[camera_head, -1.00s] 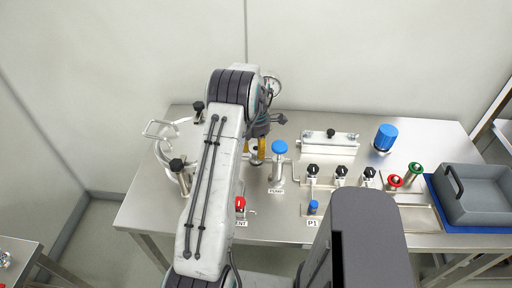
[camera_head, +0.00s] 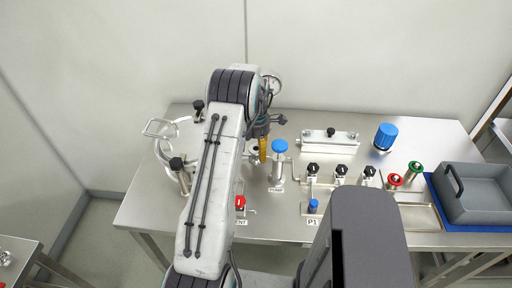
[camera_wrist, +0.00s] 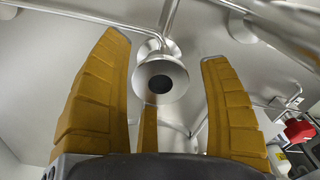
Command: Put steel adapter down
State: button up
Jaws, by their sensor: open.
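In the wrist view, a round flared steel piece (camera_wrist: 161,78) with a dark central hole, which looks like the steel adapter, lies between the fingers of my gripper (camera_wrist: 164,48). The two outer yellow fingers stand well apart, with visible gaps on both sides of it. A third yellow finger shows below it. A steel pipe runs behind the piece; I cannot tell whether they are joined. In the head view, a yellow finger of my gripper (camera_head: 262,150) shows beside my arm, left of the blue-capped pump fitting (camera_head: 279,165). The arm hides the adapter there.
The steel table (camera_head: 145,205) carries a clamp-like ring assembly (camera_head: 160,130) at left and a red valve (camera_head: 240,202) near my arm. Black-knobbed valves (camera_head: 341,172), a blue knob (camera_head: 385,137) and a grey bin (camera_head: 480,190) are at right.

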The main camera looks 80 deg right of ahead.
aim_at(256, 148)
jog(key=shift+d+r, duration=0.1)
jog(key=shift+r, duration=1.45)
jog(key=shift+d+r+b, duration=0.1)
jog(key=shift+r+b, duration=0.2)
jog(key=shift+b, duration=0.65)
notch_tip(256, 148, up, 6)
jog(key=b, duration=0.3)
jog(key=shift+s+r, duration=0.1)
jog(key=shift+r+b, duration=0.35)
jog(key=shift+r, duration=0.85)
